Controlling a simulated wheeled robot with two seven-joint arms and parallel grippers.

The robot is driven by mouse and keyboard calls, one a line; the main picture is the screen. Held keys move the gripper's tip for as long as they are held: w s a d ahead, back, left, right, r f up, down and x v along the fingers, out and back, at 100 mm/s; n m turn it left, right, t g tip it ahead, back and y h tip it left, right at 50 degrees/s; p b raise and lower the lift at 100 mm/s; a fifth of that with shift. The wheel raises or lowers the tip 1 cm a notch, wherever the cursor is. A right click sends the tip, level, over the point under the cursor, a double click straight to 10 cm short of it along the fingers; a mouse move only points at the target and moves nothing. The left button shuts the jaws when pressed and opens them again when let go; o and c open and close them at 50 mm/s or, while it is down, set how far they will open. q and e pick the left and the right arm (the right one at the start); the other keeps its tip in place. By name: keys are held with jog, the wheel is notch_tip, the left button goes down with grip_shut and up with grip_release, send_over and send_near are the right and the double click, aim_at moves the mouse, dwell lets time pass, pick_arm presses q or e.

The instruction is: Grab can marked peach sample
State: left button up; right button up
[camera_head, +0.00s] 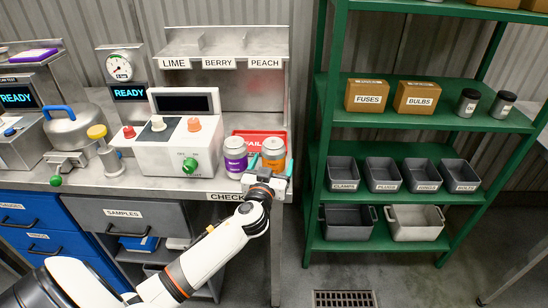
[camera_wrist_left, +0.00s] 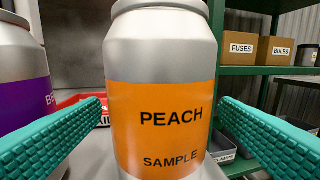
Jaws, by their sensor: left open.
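The peach sample can (camera_head: 273,155) is silver with an orange label and stands upright at the bench's right end. In the left wrist view the can (camera_wrist_left: 160,95) fills the middle, its label reading PEACH SAMPLE. My left gripper (camera_head: 270,178) is just in front of the can. In the left wrist view its teal fingers (camera_wrist_left: 160,135) are open, one on each side of the can, with visible gaps. The purple-labelled berry can (camera_head: 235,157) stands to the left, and its edge shows in the left wrist view (camera_wrist_left: 22,90). My right gripper is not in view.
A red FAIL tray (camera_head: 247,134) lies behind the cans. A white control box (camera_head: 172,145) with knobs stands left of them. A shelf labelled LIME, BERRY, PEACH (camera_head: 218,63) is at the back. A green rack (camera_head: 322,140) stands to the right, beyond a floor gap.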

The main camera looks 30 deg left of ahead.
pick_arm(q)
jog(key=x, duration=0.3)
jog(key=shift+w+a+f, duration=0.1)
jog(key=shift+w+a, duration=0.05)
jog(key=shift+w, duration=0.2)
jog(key=c, duration=1.3)
